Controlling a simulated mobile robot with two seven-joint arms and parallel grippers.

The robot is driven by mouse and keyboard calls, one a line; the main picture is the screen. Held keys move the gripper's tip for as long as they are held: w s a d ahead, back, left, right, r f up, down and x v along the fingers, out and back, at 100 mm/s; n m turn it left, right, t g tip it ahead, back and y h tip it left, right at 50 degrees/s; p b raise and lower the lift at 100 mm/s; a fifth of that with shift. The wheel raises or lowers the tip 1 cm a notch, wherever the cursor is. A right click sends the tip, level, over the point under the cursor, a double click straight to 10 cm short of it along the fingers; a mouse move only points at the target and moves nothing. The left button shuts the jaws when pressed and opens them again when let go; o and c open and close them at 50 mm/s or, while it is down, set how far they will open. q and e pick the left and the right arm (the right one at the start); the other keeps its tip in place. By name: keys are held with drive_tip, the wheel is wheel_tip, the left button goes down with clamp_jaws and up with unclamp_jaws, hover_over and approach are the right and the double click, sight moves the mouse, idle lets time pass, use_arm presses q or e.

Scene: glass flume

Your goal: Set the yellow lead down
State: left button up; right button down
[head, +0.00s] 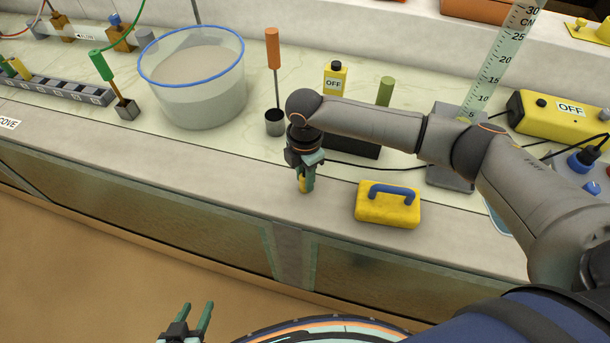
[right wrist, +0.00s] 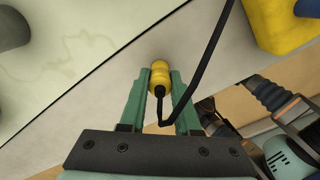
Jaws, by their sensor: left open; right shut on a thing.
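The yellow lead (right wrist: 159,72) is a rounded yellow plug on a black cable. My right gripper (head: 305,186) is shut on the plug, low over the grey front ledge in the head view. In the right wrist view the plug sits between the green fingertips, and its cable loops up out of the picture. I cannot tell whether the plug touches the ledge. My left gripper (head: 197,306) is open and empty at the bottom of the head view, in front of the ledge and well away from the lead.
A yellow block with a blue handle (head: 387,205) stands on the ledge just right of my right gripper. Behind are a small metal cup (head: 274,122), a blue-rimmed tub (head: 192,100) and a black box (head: 352,139). The ledge (head: 215,165) to the left is clear.

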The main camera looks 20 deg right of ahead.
drive_tip(key=shift+f, duration=0.1)
drive_tip(key=c, duration=0.6)
unclamp_jaws()
wheel_tip(320, 180, up, 12)
drive_tip(key=shift+r+p, duration=0.2)
drive_tip(key=shift+p, duration=0.15)
